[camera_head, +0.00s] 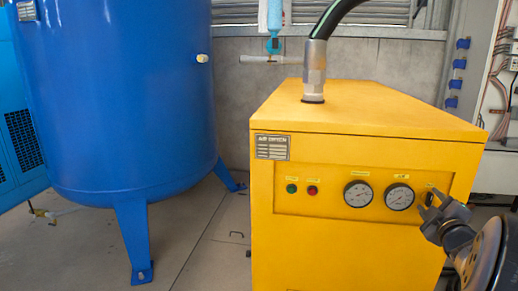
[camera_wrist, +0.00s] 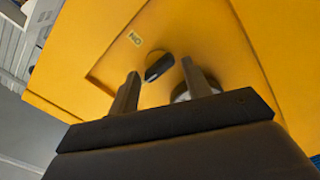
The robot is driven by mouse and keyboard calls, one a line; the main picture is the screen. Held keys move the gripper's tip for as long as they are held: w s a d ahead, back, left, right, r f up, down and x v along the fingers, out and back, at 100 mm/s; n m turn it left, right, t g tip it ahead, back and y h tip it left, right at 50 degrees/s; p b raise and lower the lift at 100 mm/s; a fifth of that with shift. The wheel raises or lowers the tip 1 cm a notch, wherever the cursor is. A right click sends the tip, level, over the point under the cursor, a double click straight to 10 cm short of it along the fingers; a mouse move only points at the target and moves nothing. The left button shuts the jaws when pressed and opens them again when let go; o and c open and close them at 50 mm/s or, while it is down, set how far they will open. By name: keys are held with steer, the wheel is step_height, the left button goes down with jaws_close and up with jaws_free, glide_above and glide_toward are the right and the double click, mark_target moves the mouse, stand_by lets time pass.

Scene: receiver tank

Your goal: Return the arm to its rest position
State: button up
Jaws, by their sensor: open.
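My gripper (camera_head: 428,203) is at the right end of the yellow air dryer's front panel, close to a dark knob (camera_head: 430,197) beside the right gauge. In the wrist view my gripper (camera_wrist: 158,80) has its two fingers apart, with nothing held between them. The black knob (camera_wrist: 158,67) shows just beyond the fingertips, under a small label reading "ON". I cannot tell whether a finger touches the knob. Part of a round gauge (camera_wrist: 190,90) shows behind the right finger. My arm comes in from the lower right in the head view.
The yellow air dryer (camera_head: 345,125) fills the centre right, with a black hose (camera_head: 330,20) rising from its top. A blue tank (camera_head: 125,90) on legs stands at left. An open electrical cabinet (camera_head: 490,100) is at the right. Bare floor (camera_head: 205,235) lies between tank and dryer.

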steer(key=m+p, duration=0.3)
steer(key=p, duration=0.1)
steer(key=m+p, duration=0.2)
steer(key=shift+d+r+m, duration=0.1)
steer(key=shift+r+m, duration=0.2)
steer(key=m+p, duration=0.5)
steer(key=p, duration=0.2)
steer(key=shift+s+d+m, duration=0.1)
steer(key=shift+m, duration=0.3)
steer(key=shift+f+m+p, duration=0.1)
steer(key=shift+m+p, duration=0.5)
steer(key=shift+p, duration=0.45)
steer(key=shift+s+f, duration=0.1)
steer(key=shift+s, duration=0.3)
